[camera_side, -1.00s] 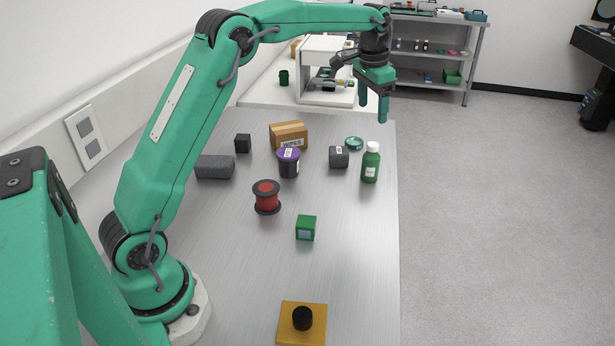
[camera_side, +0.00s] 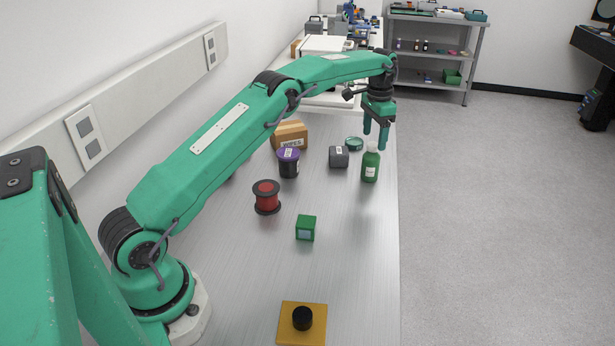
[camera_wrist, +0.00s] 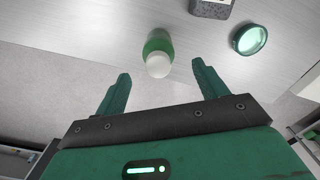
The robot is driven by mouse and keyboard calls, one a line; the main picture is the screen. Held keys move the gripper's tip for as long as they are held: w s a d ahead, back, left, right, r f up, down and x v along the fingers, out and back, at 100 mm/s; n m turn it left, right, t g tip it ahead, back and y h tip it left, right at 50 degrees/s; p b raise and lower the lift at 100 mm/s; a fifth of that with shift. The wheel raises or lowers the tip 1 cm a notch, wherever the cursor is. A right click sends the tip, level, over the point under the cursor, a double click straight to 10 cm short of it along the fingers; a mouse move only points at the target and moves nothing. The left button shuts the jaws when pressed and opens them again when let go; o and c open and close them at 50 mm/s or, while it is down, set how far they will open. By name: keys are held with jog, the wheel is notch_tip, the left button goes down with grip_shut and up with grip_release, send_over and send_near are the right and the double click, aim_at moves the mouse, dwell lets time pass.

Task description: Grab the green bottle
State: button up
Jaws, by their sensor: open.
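The green bottle (camera_side: 370,165) stands upright near the right edge of the metal table; in the side view its white cap is largely hidden by my gripper's fingers. My gripper (camera_side: 375,142) points down with its fingertips at the height of the bottle's top. In the wrist view the bottle (camera_wrist: 158,50) shows with its white cap toward me, ahead of the gap between my two fingers (camera_wrist: 162,82). The fingers are apart with nothing between them.
A dark grey block (camera_side: 339,157) and a round teal-rimmed dish (camera_side: 354,143) are close to the bottle. A purple-lidded jar (camera_side: 288,162), cardboard box (camera_side: 290,134), red spool (camera_side: 267,197) and green cube (camera_side: 306,228) stand farther left. The table's right edge is near.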

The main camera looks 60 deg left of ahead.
aim_at(371, 156)
jog(key=shift+s+f, duration=0.2)
jog(key=shift+f, duration=3.6)
jog(key=c, duration=1.2)
